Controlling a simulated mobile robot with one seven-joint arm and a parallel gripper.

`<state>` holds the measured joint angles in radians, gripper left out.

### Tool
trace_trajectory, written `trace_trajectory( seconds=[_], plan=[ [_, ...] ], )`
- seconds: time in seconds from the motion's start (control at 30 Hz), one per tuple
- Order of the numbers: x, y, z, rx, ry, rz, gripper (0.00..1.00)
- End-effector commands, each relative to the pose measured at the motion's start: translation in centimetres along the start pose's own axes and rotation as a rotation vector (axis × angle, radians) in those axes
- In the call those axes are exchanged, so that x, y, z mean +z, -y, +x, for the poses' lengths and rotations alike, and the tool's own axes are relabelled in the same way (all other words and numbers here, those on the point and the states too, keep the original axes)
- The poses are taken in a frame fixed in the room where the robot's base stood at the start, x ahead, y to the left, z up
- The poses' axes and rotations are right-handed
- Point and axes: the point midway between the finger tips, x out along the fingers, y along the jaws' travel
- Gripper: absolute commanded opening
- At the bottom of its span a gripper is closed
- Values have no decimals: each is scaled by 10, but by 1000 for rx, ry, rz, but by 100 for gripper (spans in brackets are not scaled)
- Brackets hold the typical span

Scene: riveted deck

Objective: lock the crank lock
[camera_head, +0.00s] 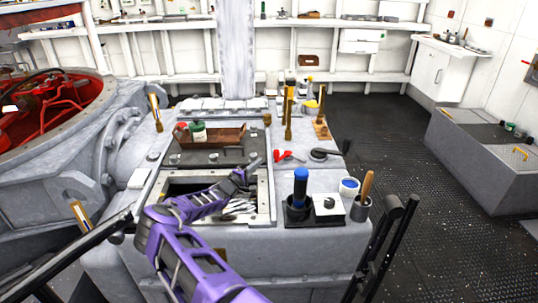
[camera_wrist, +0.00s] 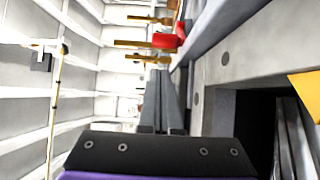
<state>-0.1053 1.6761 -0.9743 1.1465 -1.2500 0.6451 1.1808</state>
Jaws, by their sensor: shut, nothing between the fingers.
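A dark crank-like handle on a round base (camera_head: 322,154) lies on the grey machine top, right of the red handle (camera_head: 286,155); I take it for the crank lock, but it is too small to read its lock state. My purple arm reaches in from the bottom, and my gripper (camera_head: 250,168) is above the right edge of the open compartment, left of and apart from the crank. In the wrist view my gripper's grey fingers (camera_wrist: 162,90) are together and empty. The red handle (camera_wrist: 167,41) shows beyond them; the crank is not clear there.
Several upright brass-coloured rods (camera_head: 289,115) stand behind. A brown tray (camera_head: 215,139) holds small items at the back left. A blue-topped cylinder (camera_head: 300,188), a white box (camera_head: 329,207) and a cup with a wooden handle (camera_head: 361,209) stand at the front right. The open compartment holds metal pieces.

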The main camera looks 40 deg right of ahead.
Motion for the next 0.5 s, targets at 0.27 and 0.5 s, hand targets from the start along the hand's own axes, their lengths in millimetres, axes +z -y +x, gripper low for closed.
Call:
trace_trajectory(
  seconds=[0.27, 0.5],
  plan=[
    [2, 2, 50, 0, 2, 4, 0],
    [1, 2, 80, -1, 1, 3, 0]
  ],
)
